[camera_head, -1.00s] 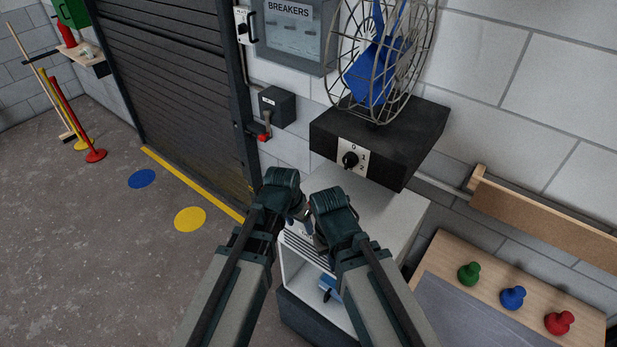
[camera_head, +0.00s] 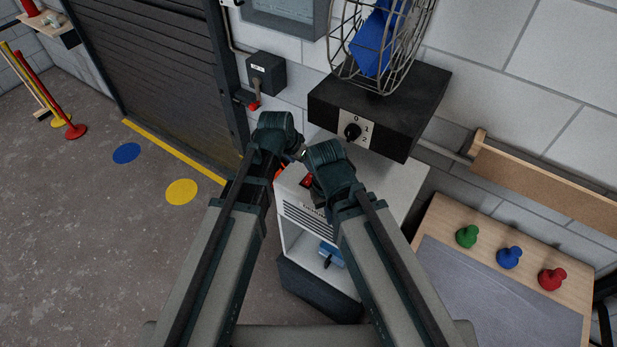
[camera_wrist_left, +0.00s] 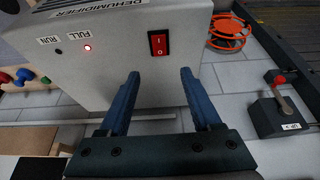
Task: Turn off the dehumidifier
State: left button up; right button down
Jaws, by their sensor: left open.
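The dehumidifier (camera_head: 384,187) is a white cabinet under the fan, its top showing between and right of my arms. In the left wrist view its labelled panel (camera_wrist_left: 115,65) has a red rocker switch (camera_wrist_left: 159,44) marked I and O; which side is pressed I cannot tell.
A fan (camera_head: 380,45) stands on a black box with a 0-1-2 knob (camera_head: 352,131), close above the dehumidifier. A grey lever box (camera_head: 266,72) is on the wall. An orange coil (camera_wrist_left: 229,31) lies beside the panel. Coloured knobs (camera_head: 509,257) stand on a board at right.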

aim_at(310, 177)
pick_arm(q)
jog(key=b+x, duration=0.9)
jog(key=x, duration=0.2)
jog(key=shift+w+d+f+b, duration=0.1)
jog(key=shift+f+b, duration=0.15)
jog(key=shift+b, duration=0.1)
jog(key=shift+r, duration=0.1)
